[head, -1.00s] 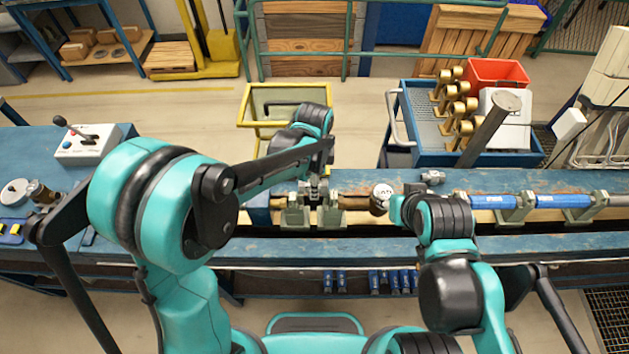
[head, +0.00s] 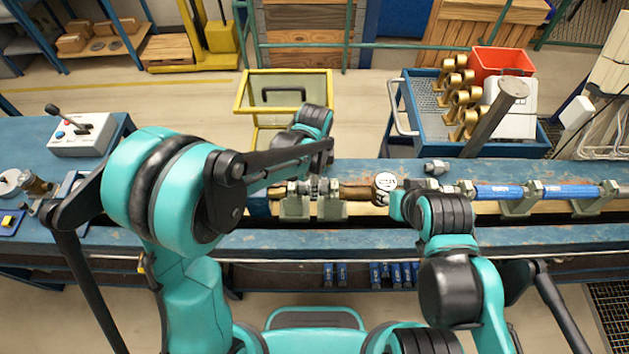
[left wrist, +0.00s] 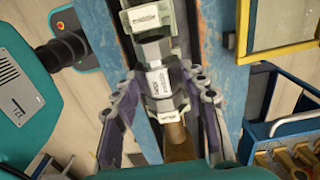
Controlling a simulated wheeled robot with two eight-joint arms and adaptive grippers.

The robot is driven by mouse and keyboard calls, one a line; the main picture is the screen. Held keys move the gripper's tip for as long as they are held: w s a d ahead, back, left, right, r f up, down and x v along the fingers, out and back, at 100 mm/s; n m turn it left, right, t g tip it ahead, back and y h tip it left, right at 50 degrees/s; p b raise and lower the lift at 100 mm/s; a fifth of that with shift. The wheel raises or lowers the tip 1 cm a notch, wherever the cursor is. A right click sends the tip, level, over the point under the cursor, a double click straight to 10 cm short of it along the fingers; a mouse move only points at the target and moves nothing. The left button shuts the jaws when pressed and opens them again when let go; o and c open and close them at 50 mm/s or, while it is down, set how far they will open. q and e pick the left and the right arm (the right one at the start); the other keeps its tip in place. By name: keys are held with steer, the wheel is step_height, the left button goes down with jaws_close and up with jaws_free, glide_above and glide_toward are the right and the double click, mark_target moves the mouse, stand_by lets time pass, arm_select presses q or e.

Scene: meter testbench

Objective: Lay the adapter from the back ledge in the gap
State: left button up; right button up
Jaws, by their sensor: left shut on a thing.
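My left gripper (head: 317,186) reaches over the bench line between two pale green clamp blocks (head: 332,208). In the left wrist view my left gripper (left wrist: 160,105) has its fingers on both sides of a grey faceted metal adapter (left wrist: 157,82) and is shut on it. The adapter lies roughly in line with a pale green block (left wrist: 141,18) above it in that view and a brown pipe (left wrist: 178,140) below it. I cannot tell whether it rests in the gap. My right arm hangs over the bench front; its fingers are hidden behind its wrist.
A round white-faced meter (head: 385,184) sits right of the clamps. A small grey fitting (head: 437,167) lies on the back ledge. Blue pipes (head: 570,191) run on to the right. A control box with a lever (head: 82,133) stands at the left. A yellow cart (head: 287,90) stands behind.

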arm_select(q)
steer(key=shift+f, duration=0.15)
stand_by(0.3)
steer(key=shift+f+b, duration=0.2)
steer(key=shift+b, duration=0.25)
steer(key=shift+f+b, duration=1.15)
steer(key=shift+f, duration=0.2)
steer(key=shift+f+b, duration=0.35)
steer(key=o, duration=1.5)
steer(key=shift+o, duration=0.2)
